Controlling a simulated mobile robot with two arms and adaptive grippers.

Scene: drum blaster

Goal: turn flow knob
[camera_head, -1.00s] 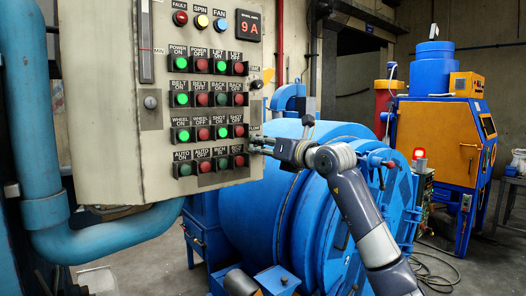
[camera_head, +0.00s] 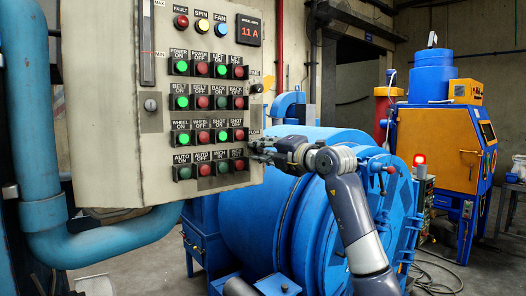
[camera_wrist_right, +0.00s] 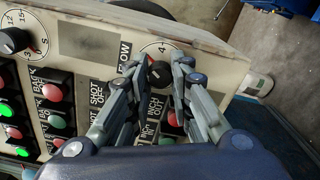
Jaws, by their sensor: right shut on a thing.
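A pale dial plate with a 4 shows beyond the knob. In the head view my right gripper (camera_head: 256,152) reaches the cabinet's right edge from the right, and the knob is hidden there. The ammeter display (camera_head: 249,31) reads 11 A. My left gripper is not in view.
Another black dial knob (camera_wrist_right: 13,40) is on the same cabinet face. Rows of green and red buttons (camera_head: 209,102) cover the cabinet front. A large blue drum (camera_head: 250,225) lies below and behind my right arm. A blue pipe (camera_head: 40,110) runs along the left.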

